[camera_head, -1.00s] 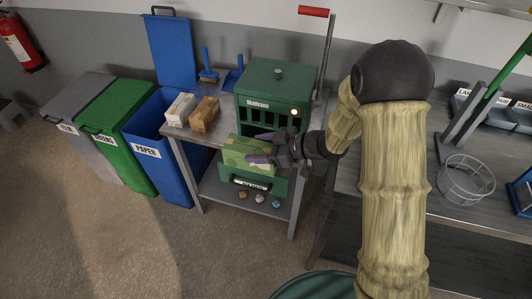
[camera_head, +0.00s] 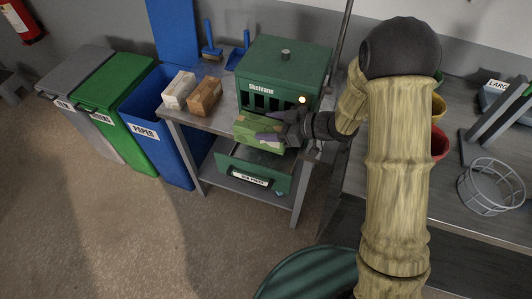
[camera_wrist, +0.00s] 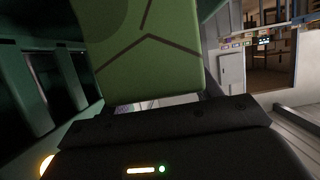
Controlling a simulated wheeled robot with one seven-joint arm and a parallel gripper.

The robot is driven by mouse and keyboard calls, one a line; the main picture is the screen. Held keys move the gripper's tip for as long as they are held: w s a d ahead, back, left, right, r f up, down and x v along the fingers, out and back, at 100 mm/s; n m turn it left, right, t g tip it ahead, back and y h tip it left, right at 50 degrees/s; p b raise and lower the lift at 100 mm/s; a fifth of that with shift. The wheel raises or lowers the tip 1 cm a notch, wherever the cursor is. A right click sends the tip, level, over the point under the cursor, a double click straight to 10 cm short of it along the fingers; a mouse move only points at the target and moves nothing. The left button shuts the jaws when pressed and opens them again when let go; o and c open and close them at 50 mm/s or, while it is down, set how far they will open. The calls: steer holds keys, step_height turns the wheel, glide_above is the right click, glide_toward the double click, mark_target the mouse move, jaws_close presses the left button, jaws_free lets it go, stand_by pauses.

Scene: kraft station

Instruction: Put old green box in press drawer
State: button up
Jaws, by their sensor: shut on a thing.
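The green box (camera_head: 258,130) is held level just in front of the dark green Skelvane press (camera_head: 284,72), above its open drawer (camera_head: 252,172). In the wrist view the green box (camera_wrist: 155,45) fills the upper middle, above my dark gripper body. The drawer juts forward below the box and its label faces me. The box hides the back part of the drawer, and I cannot tell whether they touch.
A white box (camera_head: 179,89) and a brown box (camera_head: 204,96) stand on the grey table left of the press. A blue paper bin (camera_head: 160,120) and a green bin (camera_head: 115,97) stand further left. A wire basket (camera_head: 490,186) is on the right bench.

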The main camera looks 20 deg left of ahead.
step_height(320, 180, down, 6)
steer(key=shift+r, duration=0.1)
stand_by(0.4)
steer(key=shift+f, duration=2.05)
steer(key=shift+f, duration=0.2)
steer(key=o, duration=1.4)
steer(key=shift+r, duration=0.1)
